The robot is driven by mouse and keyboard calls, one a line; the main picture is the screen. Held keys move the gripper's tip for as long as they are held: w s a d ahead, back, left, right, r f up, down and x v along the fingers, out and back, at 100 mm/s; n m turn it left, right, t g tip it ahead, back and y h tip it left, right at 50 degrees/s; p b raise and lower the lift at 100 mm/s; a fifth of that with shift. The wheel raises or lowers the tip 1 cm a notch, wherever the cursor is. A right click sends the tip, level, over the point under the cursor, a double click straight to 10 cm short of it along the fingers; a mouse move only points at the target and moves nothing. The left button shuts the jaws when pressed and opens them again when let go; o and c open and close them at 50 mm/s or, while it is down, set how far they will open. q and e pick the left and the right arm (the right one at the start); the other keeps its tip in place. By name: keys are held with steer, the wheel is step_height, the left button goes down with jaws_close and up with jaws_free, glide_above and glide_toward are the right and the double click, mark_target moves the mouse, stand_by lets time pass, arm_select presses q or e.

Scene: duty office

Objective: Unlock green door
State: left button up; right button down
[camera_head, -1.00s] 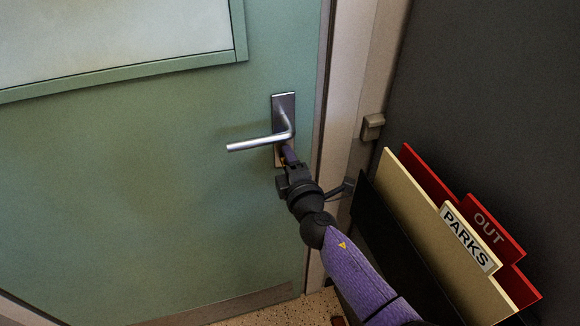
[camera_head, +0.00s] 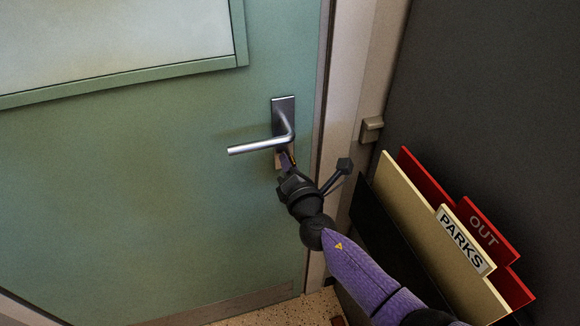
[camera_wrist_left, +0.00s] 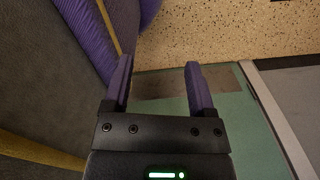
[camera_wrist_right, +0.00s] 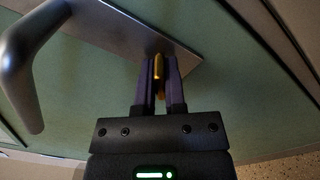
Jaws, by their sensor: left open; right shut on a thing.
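The green door (camera_head: 150,190) fills the left of the head view and looks closed. Its silver lever handle (camera_head: 255,147) sits on a metal plate (camera_head: 284,104) near the right edge; the handle also shows in the right wrist view (camera_wrist_right: 22,70). My right gripper (camera_head: 287,163) is just below the lever, at the plate's lower part. In the right wrist view, the right gripper (camera_wrist_right: 159,75) is shut on a thin brass-coloured key (camera_wrist_right: 158,68), its far end at the plate. Whether it is inside the lock is hidden. My left gripper (camera_wrist_left: 160,85) is open and empty.
Right of the door are the frame (camera_head: 345,120) and a small latch-like box (camera_head: 371,130) on it. Cream "PARKS" (camera_head: 420,215) and red "OUT" (camera_head: 480,230) folders stand close to my right arm against a dark wall. Speckled floor (camera_wrist_left: 220,35) shows in the left wrist view.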

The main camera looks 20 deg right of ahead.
steer(key=n, duration=0.3)
steer(key=shift+r+p, duration=0.15)
steer(key=shift+p, duration=0.2)
steer(key=shift+n, duration=0.8)
steer(key=n+p, duration=0.1)
steer(key=n, duration=0.2)
steer(key=shift+n, duration=0.3)
steer(key=shift+n+p, duration=0.35)
steer(key=shift+n, duration=1.05)
steer(key=shift+f, duration=0.2)
steer(key=c, duration=0.7)
jaws_free()
arm_select(q)
steer(key=r, duration=0.2)
steer(key=shift+w+r, duration=0.35)
steer(key=shift+w, duration=0.05)
